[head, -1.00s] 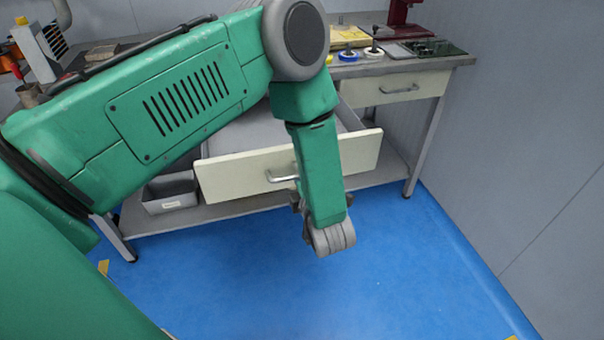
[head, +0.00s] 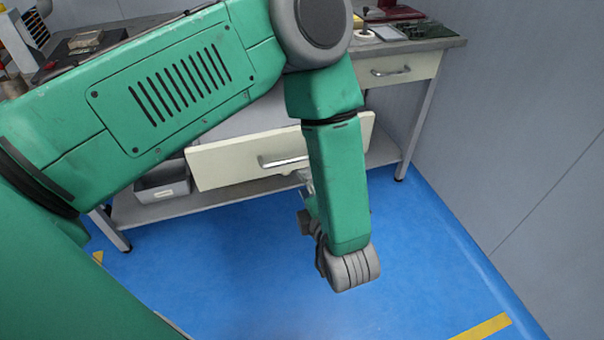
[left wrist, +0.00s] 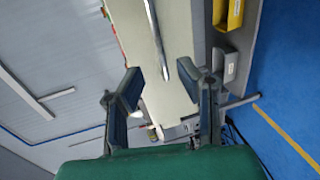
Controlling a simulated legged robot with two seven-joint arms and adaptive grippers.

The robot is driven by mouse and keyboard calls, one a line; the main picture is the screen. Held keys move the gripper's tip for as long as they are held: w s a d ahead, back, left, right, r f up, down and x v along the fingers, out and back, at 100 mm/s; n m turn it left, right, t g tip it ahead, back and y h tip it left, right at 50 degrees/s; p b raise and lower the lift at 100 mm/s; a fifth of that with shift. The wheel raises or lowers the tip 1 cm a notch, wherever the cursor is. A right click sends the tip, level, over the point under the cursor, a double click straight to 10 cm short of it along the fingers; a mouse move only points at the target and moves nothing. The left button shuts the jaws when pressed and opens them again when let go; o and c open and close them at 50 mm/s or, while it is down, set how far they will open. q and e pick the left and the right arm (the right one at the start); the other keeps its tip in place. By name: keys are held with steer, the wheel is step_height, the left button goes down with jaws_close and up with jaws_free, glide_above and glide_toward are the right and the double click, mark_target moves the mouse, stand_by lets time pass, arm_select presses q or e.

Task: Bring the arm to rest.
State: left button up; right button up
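My left arm reaches across the head view, and its wrist hangs in front of the bench. My left gripper (head: 308,205) is mostly hidden behind the wrist there. In the left wrist view the left gripper (left wrist: 161,78) shows two fingers spread apart with nothing between them. Beyond them is a cream drawer front (left wrist: 125,25) with a metal handle (left wrist: 158,45). In the head view this drawer (head: 225,165) stands pulled out, and its handle (head: 285,161) is just left of my wrist. The gripper looks clear of the handle. My right gripper is not in view.
The workbench (head: 440,43) carries tools and small parts on top. A second drawer (head: 400,68) at the right is closed. A grey bin (head: 163,190) sits on the lower shelf (head: 235,200). The blue floor (head: 430,270) in front is clear, with a wall at the right.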

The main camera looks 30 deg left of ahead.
arm_select(q)
steer(key=shift+s+d, duration=0.2)
stand_by(0.4)
steer(key=s+a+f+m+g+h, duration=0.1)
steer(key=s+f+m+h, duration=0.1)
steer(key=f+m+h, duration=0.4)
steer(key=s+a+f+m+g+h, duration=0.1)
steer(key=s+f+m+h, duration=0.15)
steer(key=f+m, duration=0.45)
steer(key=s+a+m+g+h, duration=0.1)
steer(key=s+m+g, duration=0.2)
steer(key=s+m, duration=0.4)
steer(key=s+a+f+m+g+h, duration=0.1)
steer(key=s+m+g, duration=0.3)
steer(key=s+m, duration=0.4)
steer(key=s+h, duration=0.1)
steer(key=s, duration=0.2)
steer(key=shift+s+a+f+m, duration=0.3)
steer(key=shift+s+a, duration=0.05)
steer(key=shift+w+h, duration=0.1)
steer(key=shift+h, duration=0.15)
